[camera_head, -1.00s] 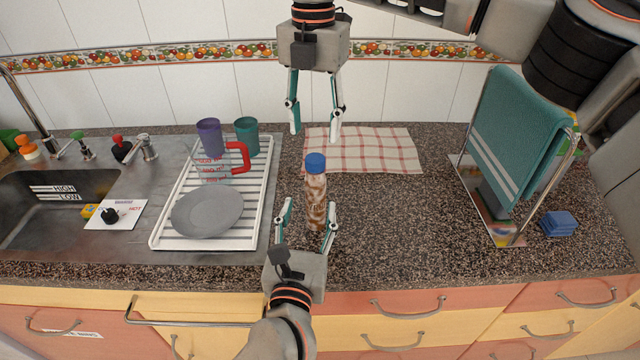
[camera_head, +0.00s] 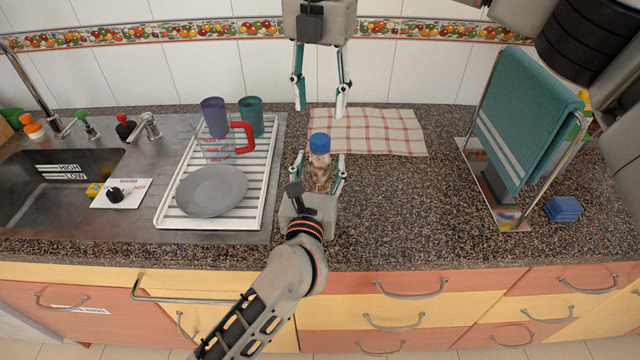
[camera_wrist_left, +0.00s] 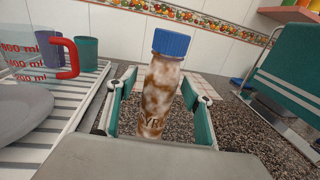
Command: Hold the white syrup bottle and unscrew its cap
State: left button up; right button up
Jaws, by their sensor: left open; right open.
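The syrup bottle (camera_head: 319,172) stands upright on the speckled counter, mottled white and brown, with a blue cap (camera_head: 320,143) on top. My left gripper (camera_head: 324,172) is open, its fingers on either side of the bottle's body. In the left wrist view the bottle (camera_wrist_left: 158,95) stands between the two teal fingers, with gaps visible beside it; its base is hidden behind the gripper's body. My right gripper (camera_head: 319,112) is open and empty, pointing down above and behind the bottle, apart from the cap.
A white dish rack (camera_head: 264,185) with a grey plate (camera_head: 211,192), measuring jug and cups stands left of the bottle, beside the sink. A checked cloth (camera_head: 385,131) lies behind. A towel rack with a teal towel (camera_head: 525,115) stands right. The counter between is clear.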

aim_at(320, 138)
pick_arm(q)
grip_shut()
pick_arm(e)
jog(key=m, duration=0.8)
jog(key=shift+m, duration=0.3)
jog(key=m, duration=0.9)
jog(key=shift+f, duration=4.05)
